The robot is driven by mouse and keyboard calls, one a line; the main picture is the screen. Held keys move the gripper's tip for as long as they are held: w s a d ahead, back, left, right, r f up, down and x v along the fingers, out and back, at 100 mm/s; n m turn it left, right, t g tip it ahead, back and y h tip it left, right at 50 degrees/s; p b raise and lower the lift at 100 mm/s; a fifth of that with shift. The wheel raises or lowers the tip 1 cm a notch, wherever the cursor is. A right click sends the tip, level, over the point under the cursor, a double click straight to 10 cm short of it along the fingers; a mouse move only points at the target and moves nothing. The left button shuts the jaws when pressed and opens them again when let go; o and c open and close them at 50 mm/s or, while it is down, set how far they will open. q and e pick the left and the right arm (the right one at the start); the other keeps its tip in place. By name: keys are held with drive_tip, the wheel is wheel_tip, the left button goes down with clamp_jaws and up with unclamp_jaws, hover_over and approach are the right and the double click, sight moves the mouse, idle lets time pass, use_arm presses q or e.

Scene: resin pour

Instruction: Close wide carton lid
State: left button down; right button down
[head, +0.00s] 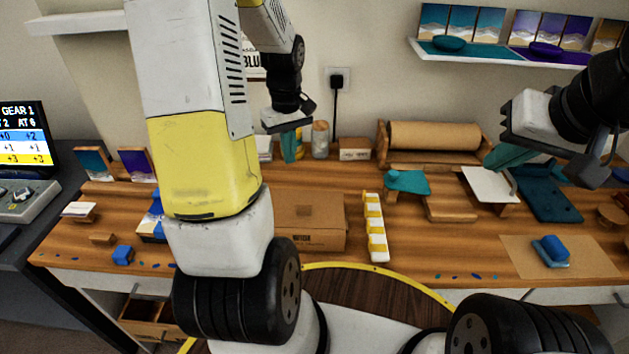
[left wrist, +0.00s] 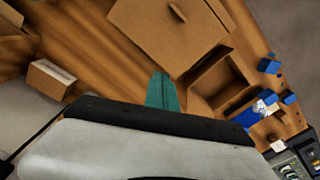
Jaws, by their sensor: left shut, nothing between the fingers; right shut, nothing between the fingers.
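The wide cardboard carton (head: 312,237) stands on the wooden table, its left part hidden behind my left arm. A flat brown panel with a small raised tab shows on its top. In the left wrist view the brown panel (left wrist: 160,38) lies beyond my fingers, and a brown walled opening (left wrist: 222,82) shows beside it; I cannot tell how far the lid is closed. My left gripper (head: 291,148) is shut and empty, behind the carton and above the table; its teal fingers also show in the left wrist view (left wrist: 162,92). My right gripper (head: 508,156) is shut and empty at the right.
A yellow-and-white strip (head: 374,228) lies right of the carton. A small box (head: 354,149) and jars stand behind it. A paper roll (head: 434,136) in a wooden holder is at the back. A blue block (head: 123,255) lies at the left. A brown sheet (head: 520,262) lies front right.

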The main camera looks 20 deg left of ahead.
use_arm(q)
drive_tip(key=shift+r, duration=3)
